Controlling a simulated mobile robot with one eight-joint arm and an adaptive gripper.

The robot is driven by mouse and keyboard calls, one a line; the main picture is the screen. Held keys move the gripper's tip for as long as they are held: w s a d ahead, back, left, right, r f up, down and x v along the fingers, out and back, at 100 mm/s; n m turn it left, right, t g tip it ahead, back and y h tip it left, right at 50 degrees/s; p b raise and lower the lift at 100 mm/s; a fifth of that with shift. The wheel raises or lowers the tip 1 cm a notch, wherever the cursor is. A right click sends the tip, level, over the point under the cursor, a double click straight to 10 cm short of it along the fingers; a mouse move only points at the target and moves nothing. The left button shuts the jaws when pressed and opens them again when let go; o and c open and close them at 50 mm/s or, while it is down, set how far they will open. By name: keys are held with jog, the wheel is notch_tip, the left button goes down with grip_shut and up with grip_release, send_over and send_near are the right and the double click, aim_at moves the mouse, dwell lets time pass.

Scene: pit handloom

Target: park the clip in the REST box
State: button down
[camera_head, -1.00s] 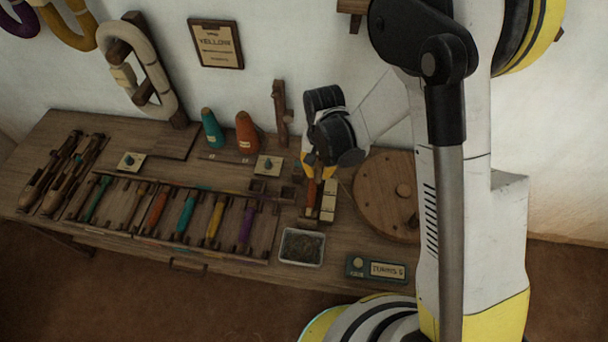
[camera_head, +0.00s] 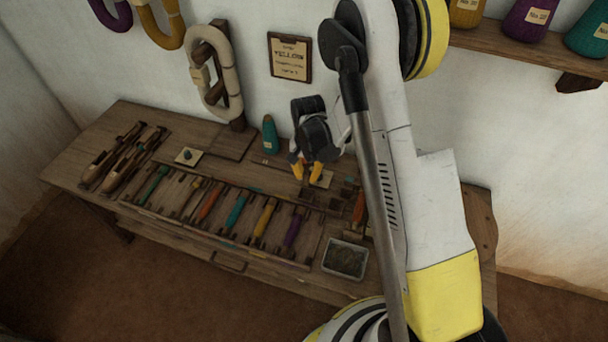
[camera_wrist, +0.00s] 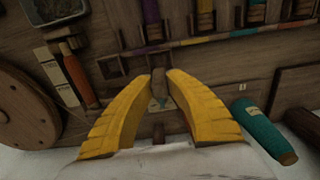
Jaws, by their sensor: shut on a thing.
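My gripper (camera_head: 307,174) hangs over the bench's back middle, above a small pale card (camera_head: 322,179). In the wrist view its two yellow fingers (camera_wrist: 159,80) close around a small dark grey piece (camera_wrist: 158,84), apparently the clip. A bluish bit shows just below it, over the card. I cannot tell whether the piece is lifted clear. Small dark open wooden boxes (camera_head: 337,196) stand beside the gripper, to its right; they also show in the wrist view (camera_wrist: 110,67). No REST lettering is readable, so I cannot tell which is the REST box.
A rack of coloured bobbins (camera_head: 236,212) lies in front. A grey-filled tray (camera_head: 345,259) sits front right. Another card with a dark knob (camera_head: 188,156) lies left.

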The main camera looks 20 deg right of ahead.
jog(key=shift+a+f+b, duration=0.1)
jog(key=shift+f+b, duration=2.55)
jog(key=shift+f, duration=1.1)
jog(key=c, duration=0.9)
grip_release()
jog(key=shift+c, duration=0.2)
jog(key=shift+r, duration=0.15)
jog(key=shift+r+p, duration=2.3)
jog(key=shift+r, duration=1.65)
